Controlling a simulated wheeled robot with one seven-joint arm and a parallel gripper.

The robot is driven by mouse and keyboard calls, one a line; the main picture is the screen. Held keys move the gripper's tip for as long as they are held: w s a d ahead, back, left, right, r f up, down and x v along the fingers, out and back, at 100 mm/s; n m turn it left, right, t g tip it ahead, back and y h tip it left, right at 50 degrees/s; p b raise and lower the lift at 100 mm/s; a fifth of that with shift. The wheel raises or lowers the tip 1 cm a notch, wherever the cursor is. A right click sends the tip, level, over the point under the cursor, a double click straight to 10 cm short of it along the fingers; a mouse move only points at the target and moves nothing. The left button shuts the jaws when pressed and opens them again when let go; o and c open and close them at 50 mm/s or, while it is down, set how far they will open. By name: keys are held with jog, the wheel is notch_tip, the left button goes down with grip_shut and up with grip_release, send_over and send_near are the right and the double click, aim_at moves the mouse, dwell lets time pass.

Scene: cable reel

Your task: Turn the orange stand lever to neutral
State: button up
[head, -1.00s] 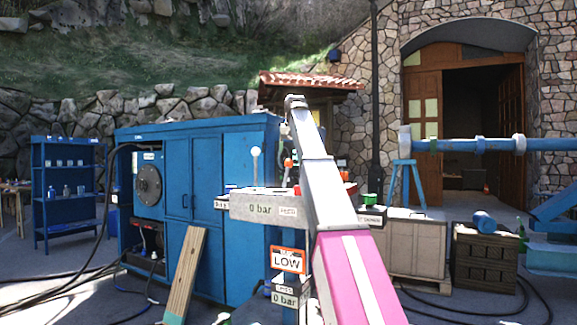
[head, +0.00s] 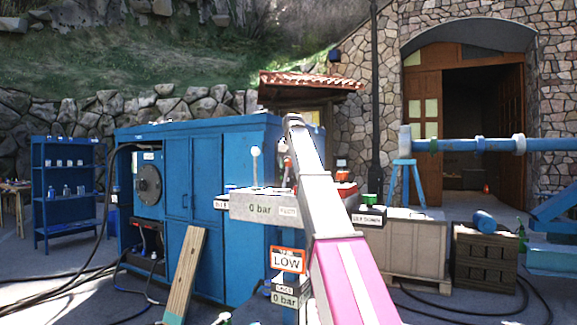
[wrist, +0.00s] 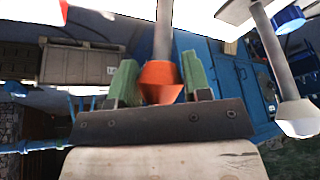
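In the wrist view, the orange lever knob (wrist: 160,78) is a cone on a grey rod that runs to the top edge. It sits between the two green fingers of my gripper (wrist: 160,84). In the head view, my arm hides most of the lever and gripper; only small red and grey parts show beside the arm. The stand (head: 262,207) carries a "0 bar" label, and an orange-framed "LOW" sign (head: 288,260) hangs below.
A white-knobbed lever (head: 255,165) stands left of my gripper; its pale knob also shows in the wrist view (wrist: 298,118). A blue cabinet (head: 205,190) stands behind. Crates (head: 418,245) and a blue pipe (head: 465,145) are at the right. Hoses lie on the ground.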

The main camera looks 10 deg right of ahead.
aim_at(285, 177)
jog(key=c, duration=0.4)
jog(key=shift+o, duration=0.2)
jog(key=s+a+t, duration=0.1)
jog(key=s+a+t+h, duration=0.1)
jog(key=shift+s+r+t+h, duration=0.3)
jog(key=shift+s, duration=0.1)
jog(key=shift+s+a+r, duration=0.15)
jog(key=shift+s+a, duration=0.1)
jog(key=shift+s, duration=0.1)
jog(key=o, duration=1.3)
jog(key=shift+r, duration=0.1)
jog(key=v, duration=1)
jog(key=shift+s+a+r, duration=0.15)
jog(key=shift+s+a, duration=0.05)
jog(key=shift+s, duration=0.15)
